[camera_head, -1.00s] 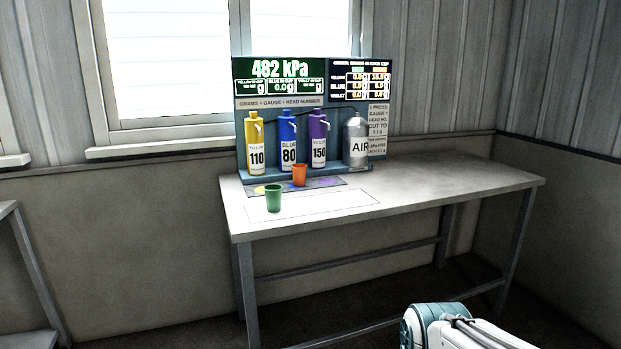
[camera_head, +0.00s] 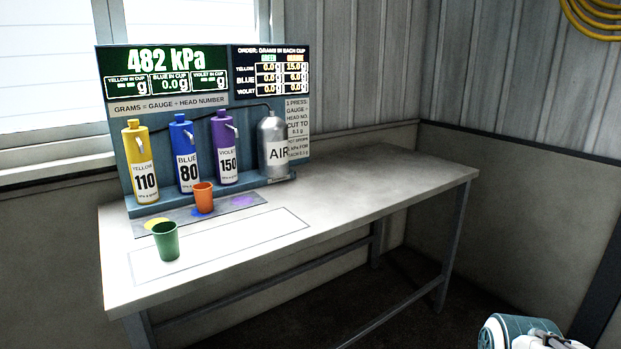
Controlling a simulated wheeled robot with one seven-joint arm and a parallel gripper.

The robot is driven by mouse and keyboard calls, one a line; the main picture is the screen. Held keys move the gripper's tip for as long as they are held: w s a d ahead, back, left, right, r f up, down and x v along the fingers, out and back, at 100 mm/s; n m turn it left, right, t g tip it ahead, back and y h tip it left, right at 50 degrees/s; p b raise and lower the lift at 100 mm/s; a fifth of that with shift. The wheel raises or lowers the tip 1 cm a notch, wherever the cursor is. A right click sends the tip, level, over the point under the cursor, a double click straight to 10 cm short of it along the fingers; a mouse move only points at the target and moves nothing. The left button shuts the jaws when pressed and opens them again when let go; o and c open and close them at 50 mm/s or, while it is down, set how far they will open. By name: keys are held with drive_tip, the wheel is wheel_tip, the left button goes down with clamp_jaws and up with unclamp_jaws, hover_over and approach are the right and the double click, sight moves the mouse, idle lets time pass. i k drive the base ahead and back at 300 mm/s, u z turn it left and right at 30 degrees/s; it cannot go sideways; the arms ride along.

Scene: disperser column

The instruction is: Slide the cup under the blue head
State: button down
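The blue head (camera_head: 185,158), labelled 80, stands between the yellow head (camera_head: 140,165), labelled 110, and the violet head (camera_head: 224,150), labelled 150. An orange cup (camera_head: 204,198) stands upright on the grey strip in front of the heads, with a blue patch (camera_head: 197,212) showing at its base. A green cup (camera_head: 166,242) stands upright nearer the front, in the left part of an outlined white rectangle, just in front of the yellow patch (camera_head: 155,224). My gripper is not in view; only a teal and white part of my arm shows at the bottom right, apart from the table.
A grey AIR cylinder (camera_head: 272,145) stands right of the heads. The gauge screen (camera_head: 165,60) reads 482 kPa, and the blue-in-cup display reads 0.0 g. An order board (camera_head: 270,72) is beside it. The right part of the table (camera_head: 380,180) is clear.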

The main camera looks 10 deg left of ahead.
sight(203, 191)
drive_tip(key=z, duration=0.15)
drive_tip(key=i, duration=0.8)
drive_tip(key=u, duration=0.6)
drive_tip(key=i, duration=0.7)
drive_tip(key=u, duration=0.65)
